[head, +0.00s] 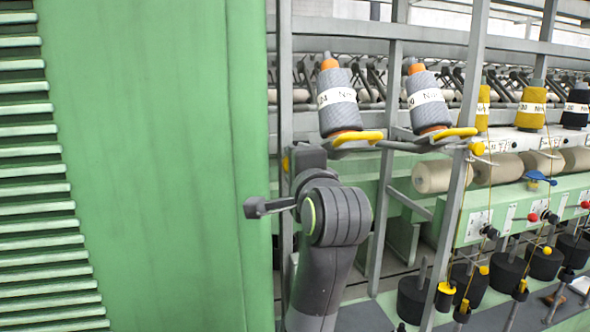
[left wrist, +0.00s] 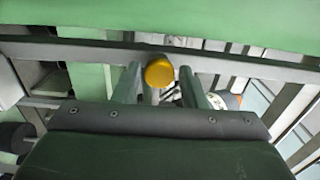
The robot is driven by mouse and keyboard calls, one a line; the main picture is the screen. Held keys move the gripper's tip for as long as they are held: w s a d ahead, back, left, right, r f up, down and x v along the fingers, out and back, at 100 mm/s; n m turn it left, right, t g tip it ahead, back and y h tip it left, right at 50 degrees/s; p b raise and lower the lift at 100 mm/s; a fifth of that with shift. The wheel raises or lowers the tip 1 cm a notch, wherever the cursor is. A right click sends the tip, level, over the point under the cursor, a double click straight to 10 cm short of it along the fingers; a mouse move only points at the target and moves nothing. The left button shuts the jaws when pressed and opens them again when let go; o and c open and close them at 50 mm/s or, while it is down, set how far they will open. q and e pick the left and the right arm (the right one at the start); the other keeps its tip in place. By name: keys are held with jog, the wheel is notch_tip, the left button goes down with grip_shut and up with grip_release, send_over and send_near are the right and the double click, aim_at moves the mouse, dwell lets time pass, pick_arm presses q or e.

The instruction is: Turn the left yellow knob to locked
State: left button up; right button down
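The left yellow knob (left wrist: 159,70) shows in the left wrist view as a rounded yellow cap against a grey frame bar (left wrist: 90,52). My left gripper (left wrist: 160,84) is open, one finger on each side of the knob, with narrow gaps between. The depth between fingertips and knob is hard to judge. In the head view a small part of the knob (head: 285,163) shows on the grey upright, left of the dark gripper body (head: 310,158). My wrist hides most of that gripper. The knob's locked or unlocked marking cannot be seen. My right gripper is not in view.
A green cabinet (head: 150,150) with louvres fills the left. Grey bobbins (head: 337,100) stand above yellow handles (head: 357,137), right of my arm. Another yellow knob (head: 477,148) sits on a grey upright (head: 455,190) farther right. Beige rolls (head: 432,176) and black pots (head: 412,297) lie beyond.

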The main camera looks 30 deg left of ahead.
pick_arm(q)
jog(key=b+v, duration=1.2)
jog(key=v, duration=0.5)
jog(key=shift+d, duration=0.25)
jog(key=shift+s, duration=0.1)
